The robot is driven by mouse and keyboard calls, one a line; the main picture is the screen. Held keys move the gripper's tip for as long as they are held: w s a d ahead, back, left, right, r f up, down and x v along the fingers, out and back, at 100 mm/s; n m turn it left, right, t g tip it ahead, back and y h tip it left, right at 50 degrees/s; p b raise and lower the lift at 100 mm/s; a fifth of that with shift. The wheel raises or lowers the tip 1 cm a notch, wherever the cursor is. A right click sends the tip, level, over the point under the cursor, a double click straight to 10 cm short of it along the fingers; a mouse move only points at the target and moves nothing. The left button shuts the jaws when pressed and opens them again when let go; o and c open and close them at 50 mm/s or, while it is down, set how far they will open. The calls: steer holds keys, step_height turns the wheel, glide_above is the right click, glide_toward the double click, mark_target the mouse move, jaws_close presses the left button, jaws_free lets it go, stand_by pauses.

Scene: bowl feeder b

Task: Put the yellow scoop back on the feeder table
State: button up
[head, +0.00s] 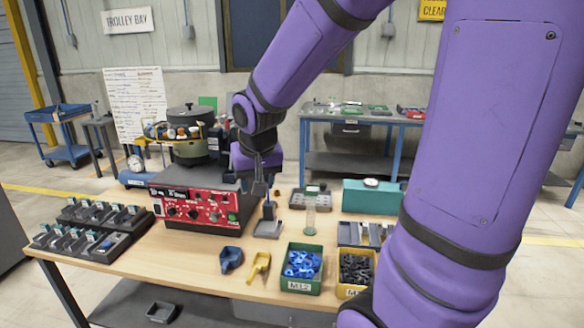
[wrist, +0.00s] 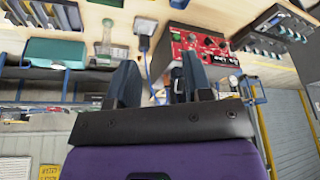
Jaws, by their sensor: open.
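The yellow scoop (head: 259,267) lies on the wooden feeder table (head: 190,268), near its front edge, between a blue scoop (head: 231,259) and a green bin. My gripper (head: 263,188) is above the table, farther back than the yellow scoop and apart from it, over a small grey stand with a blue upright part (head: 268,222). In the wrist view my gripper (wrist: 158,82) has its two dark fingers spread, with nothing held between them. I do not make out the yellow scoop in the wrist view.
The red control box (head: 195,205) with the bowl feeder stands left of my gripper. A green bin of blue parts (head: 302,268) and a bin of dark parts (head: 355,268) stand right of the yellow scoop. Grey racks (head: 90,230) fill the left end. Bare wood lies left of the blue scoop.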

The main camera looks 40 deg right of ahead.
steer(key=s+a+r+n, duration=0.2)
steer(key=s+r, duration=0.3)
steer(key=s, duration=0.3)
steer(key=s+a+r+n+t+y, duration=0.1)
steer(key=s+a+r+n, duration=0.1)
steer(key=s+r, duration=0.3)
steer(key=s, duration=0.3)
steer(key=shift+s+a+n+t, duration=0.2)
steer(key=shift+a+n+t, duration=0.1)
